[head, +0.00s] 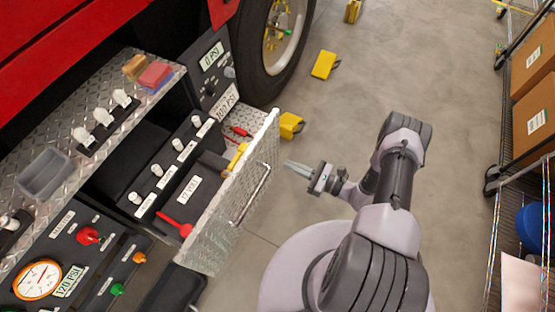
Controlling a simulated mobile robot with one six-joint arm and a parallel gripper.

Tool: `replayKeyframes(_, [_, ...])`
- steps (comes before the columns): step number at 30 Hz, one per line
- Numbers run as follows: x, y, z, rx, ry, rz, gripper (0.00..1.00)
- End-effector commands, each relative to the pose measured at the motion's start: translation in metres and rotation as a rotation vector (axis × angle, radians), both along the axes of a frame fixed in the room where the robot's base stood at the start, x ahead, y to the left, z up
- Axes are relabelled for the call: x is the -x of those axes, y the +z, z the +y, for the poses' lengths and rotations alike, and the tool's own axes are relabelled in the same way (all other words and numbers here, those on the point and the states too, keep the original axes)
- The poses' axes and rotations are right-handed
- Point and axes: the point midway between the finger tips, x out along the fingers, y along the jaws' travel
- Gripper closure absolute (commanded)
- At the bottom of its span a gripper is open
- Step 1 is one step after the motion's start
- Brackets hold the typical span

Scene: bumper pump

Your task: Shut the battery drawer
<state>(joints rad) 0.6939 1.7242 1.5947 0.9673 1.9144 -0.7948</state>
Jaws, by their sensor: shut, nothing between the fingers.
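The battery drawer (232,205) stands pulled out from the truck's bumper, with a diamond-plate front and a long bar handle (250,194) on its outer face. Inside it I see a black panel with a 12 volt label (189,188), a red lever (174,226) and a yellow part. My gripper (288,164) is shut and empty. In the picture it is just right of the drawer front, near the handle's upper end, pointing toward the front. A narrow gap shows between the fingertips and the drawer front.
A large tyre (266,50) is at the top. Yellow blocks (324,64) lie on the concrete floor, one (290,125) just beyond the drawer. Gauges and knobs (88,235) fill the panel at lower left. Shelving with cardboard boxes (533,120) lines the right. The floor between is open.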

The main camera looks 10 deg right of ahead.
Motion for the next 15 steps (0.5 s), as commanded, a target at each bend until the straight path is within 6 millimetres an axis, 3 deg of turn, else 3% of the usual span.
replayKeyframes(6, [-0.025,-0.002,0.032,0.000,0.005,0.000,1.00])
replayKeyframes(15, [-0.037,0.001,0.044,0.000,0.001,0.000,1.00])
